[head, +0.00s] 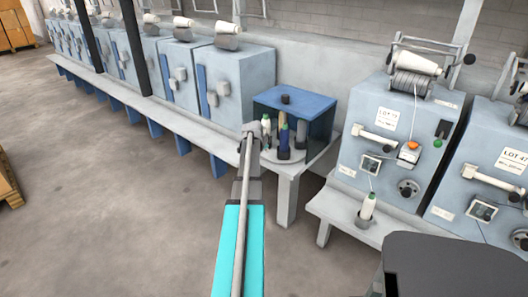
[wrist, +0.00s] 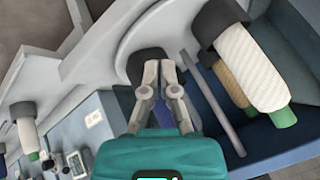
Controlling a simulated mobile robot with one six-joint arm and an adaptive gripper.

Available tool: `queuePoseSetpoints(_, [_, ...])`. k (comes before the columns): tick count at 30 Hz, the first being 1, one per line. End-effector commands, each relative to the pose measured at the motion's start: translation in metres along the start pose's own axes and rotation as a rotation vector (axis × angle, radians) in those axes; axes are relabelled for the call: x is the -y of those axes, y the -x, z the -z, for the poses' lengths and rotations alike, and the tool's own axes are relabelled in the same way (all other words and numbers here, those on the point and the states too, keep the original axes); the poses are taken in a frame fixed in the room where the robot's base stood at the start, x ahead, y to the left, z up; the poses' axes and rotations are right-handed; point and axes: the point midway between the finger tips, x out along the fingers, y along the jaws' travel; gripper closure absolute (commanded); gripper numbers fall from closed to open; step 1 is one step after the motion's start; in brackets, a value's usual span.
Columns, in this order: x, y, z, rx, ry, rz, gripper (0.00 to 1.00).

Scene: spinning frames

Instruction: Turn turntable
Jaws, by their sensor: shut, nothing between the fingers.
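The turntable (head: 270,156) is a pale disc low inside an open blue-topped box. Several upright bobbins stand on it, including a dark blue one (head: 284,138) and a white one with a green tip (head: 266,123). My gripper (head: 251,130) is at the box's left front, close to the bobbins. In the wrist view my gripper (wrist: 158,66) is shut and empty, with its fingertips in front of a dark round base. A white bobbin (wrist: 250,68) and a tan one (wrist: 231,84) are to its right, beside a grey rod. I cannot tell whether the fingers touch anything.
The blue box (head: 297,98) stands on a grey bench (head: 288,176). More blue machines (head: 243,75) line the left.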

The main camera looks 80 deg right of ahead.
Motion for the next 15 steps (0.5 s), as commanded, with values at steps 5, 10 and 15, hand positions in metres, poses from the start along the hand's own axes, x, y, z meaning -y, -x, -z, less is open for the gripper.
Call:
queuePoseSetpoints(5, [-0.001,-0.021,-0.001,0.0,-0.001,0.0,1.0])
queuePoseSetpoints(10, [0.012,-0.032,0.0,0.001,0.001,0.001,1.0])
queuePoseSetpoints(15, [0.028,-0.04,-0.001,0.001,0.001,0.001,1.0])
